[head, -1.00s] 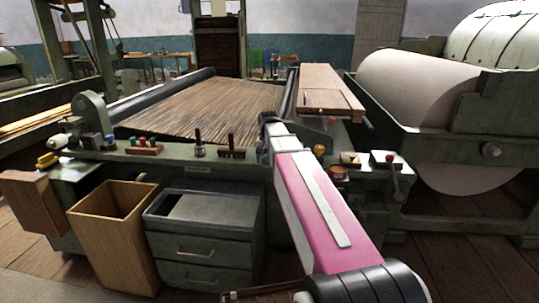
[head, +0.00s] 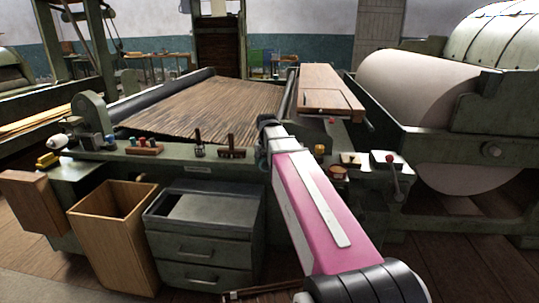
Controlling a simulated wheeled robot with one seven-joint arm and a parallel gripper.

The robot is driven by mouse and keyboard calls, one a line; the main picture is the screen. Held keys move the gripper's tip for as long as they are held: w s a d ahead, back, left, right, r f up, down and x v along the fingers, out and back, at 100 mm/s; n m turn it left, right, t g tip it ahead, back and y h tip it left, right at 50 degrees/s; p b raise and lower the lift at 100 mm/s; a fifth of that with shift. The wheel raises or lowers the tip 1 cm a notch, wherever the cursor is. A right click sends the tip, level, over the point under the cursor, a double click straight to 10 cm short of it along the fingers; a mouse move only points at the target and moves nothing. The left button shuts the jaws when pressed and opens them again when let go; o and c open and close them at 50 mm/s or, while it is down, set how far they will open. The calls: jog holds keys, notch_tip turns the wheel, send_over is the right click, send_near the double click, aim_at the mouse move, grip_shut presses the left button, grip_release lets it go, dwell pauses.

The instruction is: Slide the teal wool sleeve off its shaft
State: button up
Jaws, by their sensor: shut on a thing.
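I cannot make out the teal wool sleeve or its shaft in the head view. My pink and grey arm runs up from the lower right to the front edge of the green machine bench (head: 225,172). It ends at a grey wrist over that edge. The jaws and whatever is between them do not show; the wrist and forearm hide the spot behind them.
A wooden bin (head: 112,262) and a grey drawer cabinet (head: 205,252) stand before the bench at left. A dark brush (head: 231,153) and small tools line the ledge. A wooden board (head: 328,82) lies behind my wrist. A large pale roll (head: 415,95) stands at right.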

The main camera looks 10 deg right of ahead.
jog(key=shift+s+a, duration=0.35)
jog(key=shift+s, duration=0.6)
jog(key=shift+s+a, duration=0.3)
jog(key=shift+s, duration=0.6)
jog(key=shift+s+a+r, duration=0.3)
jog(key=shift+s+r, duration=0.45)
jog(key=shift+s, duration=0.2)
jog(key=shift+s+a+r, duration=0.3)
jog(key=shift+s+r, duration=0.45)
jog(key=shift+s, duration=0.2)
